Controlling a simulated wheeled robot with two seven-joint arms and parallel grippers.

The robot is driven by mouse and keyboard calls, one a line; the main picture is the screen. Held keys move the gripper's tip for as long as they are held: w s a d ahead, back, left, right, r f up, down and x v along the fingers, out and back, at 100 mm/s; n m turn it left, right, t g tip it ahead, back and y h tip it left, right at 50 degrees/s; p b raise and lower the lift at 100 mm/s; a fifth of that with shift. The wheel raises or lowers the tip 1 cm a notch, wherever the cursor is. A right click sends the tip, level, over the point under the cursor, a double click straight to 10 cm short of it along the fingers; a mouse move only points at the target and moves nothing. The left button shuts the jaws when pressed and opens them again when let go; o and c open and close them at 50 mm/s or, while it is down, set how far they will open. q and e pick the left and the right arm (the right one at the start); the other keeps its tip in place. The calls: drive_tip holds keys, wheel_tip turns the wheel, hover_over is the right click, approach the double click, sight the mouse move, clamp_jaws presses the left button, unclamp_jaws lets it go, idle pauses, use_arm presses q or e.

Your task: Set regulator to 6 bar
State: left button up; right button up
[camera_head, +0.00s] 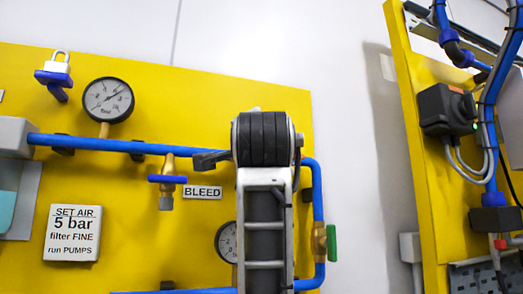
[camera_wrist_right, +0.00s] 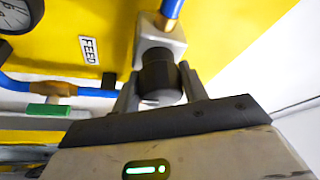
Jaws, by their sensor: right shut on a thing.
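The regulator shows in the right wrist view as a grey body (camera_wrist_right: 163,38) under a blue pipe, with a black round knob (camera_wrist_right: 157,72) facing me. My right gripper (camera_wrist_right: 159,86) has a finger on each side of the knob and is shut on it. In the head view my right arm covers the middle of the panel, and I cannot make out the regulator there. A round gauge (camera_head: 108,100) sits at the upper left; its scale is too small to read surely. A sign (camera_head: 73,233) reads "SET AIR 5 bar filter FINE run PUMPS". My left gripper is not in view.
Blue pipes (camera_head: 110,145) cross the yellow panel (camera_head: 200,100). A blue-handled bleed valve (camera_head: 167,180), a green-handled valve (camera_head: 331,243) and a padlocked blue valve (camera_head: 54,78) are on it. A second gauge (camera_head: 227,241) is partly hidden behind my arm. Another yellow panel (camera_head: 420,170) stands right.

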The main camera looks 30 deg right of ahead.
idle(0.4)
drive_tip(key=o, duration=1)
drive_tip(key=shift+d, duration=0.1)
drive_tip(key=shift+c, duration=0.2)
drive_tip(key=shift+s+a+f, duration=0.1)
drive_tip(key=shift+s+a, duration=0.2)
drive_tip(key=shift+s, duration=0.1)
use_arm(q)
drive_tip(key=b, duration=0.2)
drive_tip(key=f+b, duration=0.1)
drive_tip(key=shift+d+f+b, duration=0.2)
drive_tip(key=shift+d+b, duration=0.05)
drive_tip(key=shift+b, duration=0.15)
use_arm(e)
drive_tip(key=v, duration=1.5)
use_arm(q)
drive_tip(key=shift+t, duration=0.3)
